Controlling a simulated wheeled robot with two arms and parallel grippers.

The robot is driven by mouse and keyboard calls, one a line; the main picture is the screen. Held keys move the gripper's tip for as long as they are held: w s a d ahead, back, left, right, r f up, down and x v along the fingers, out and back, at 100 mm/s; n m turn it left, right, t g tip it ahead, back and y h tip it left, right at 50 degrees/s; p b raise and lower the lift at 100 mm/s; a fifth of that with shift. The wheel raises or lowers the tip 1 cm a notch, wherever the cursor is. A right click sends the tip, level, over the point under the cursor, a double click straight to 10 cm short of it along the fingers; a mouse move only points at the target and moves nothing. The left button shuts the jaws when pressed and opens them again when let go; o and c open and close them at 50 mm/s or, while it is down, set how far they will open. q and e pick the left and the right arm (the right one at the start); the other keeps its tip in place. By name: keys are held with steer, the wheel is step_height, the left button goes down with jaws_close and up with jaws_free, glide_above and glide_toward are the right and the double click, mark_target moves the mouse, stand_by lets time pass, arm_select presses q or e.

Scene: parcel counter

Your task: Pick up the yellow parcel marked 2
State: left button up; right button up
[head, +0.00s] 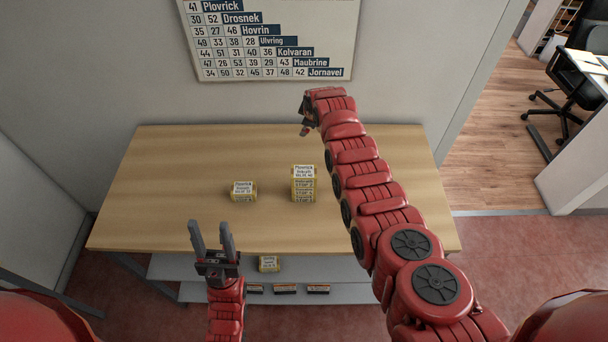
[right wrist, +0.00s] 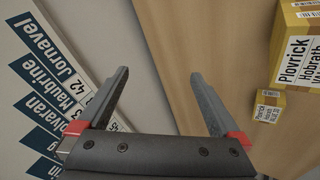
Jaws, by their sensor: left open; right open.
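A stack of yellow parcels (head: 303,184) stands upright on the wooden table, right of its middle. Its top label reads Plovrick; lower faces carry STOP lines, their digits too small to read surely. A single yellow parcel (head: 243,191) lies to its left. In the right wrist view the stack's top parcel (right wrist: 297,48) and the single parcel (right wrist: 267,104) show at the right edge. I cannot tell which parcel is marked 2. My right gripper (head: 305,115) is open and empty behind the stack, near the wall; it also shows in the right wrist view (right wrist: 160,73). My left gripper (head: 208,223) is open and empty at the table's front edge.
The wooden table (head: 150,190) is otherwise clear. On the shelf (head: 210,268) below lie another yellow parcel (head: 269,263) and several small dark items. A wall chart (head: 270,40) with names and numbers hangs behind. An office chair (head: 565,90) stands far right.

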steer(key=s+r+n+g+h, duration=0.1)
steer(key=s+r+n+g, duration=0.1)
steer(key=s+r+g, duration=0.3)
steer(key=s+r+n+g, duration=0.2)
steer(key=s+r, duration=0.1)
steer(key=s, duration=0.5)
steer(key=b, duration=1.2)
glide_above(304, 171)
steer(key=f, duration=1)
steer(key=shift+w+d+f, duration=0.1)
steer(key=shift+w+d, duration=0.15)
steer(key=shift+f+p, duration=0.35)
steer(key=shift+f, duration=0.4)
steer(key=shift+f+p, duration=0.15)
steer(key=shift+p, duration=0.3)
steer(key=shift+s+a+f+p, duration=0.2)
steer(key=shift+s+f+p, duration=0.1)
steer(key=shift+f+p, duration=0.45)
step_height(304, 171, down, 4)
steer(key=shift+r+b, duration=0.2)
steer(key=shift+b, duration=0.85)
steer(key=shift+w, duration=0.1)
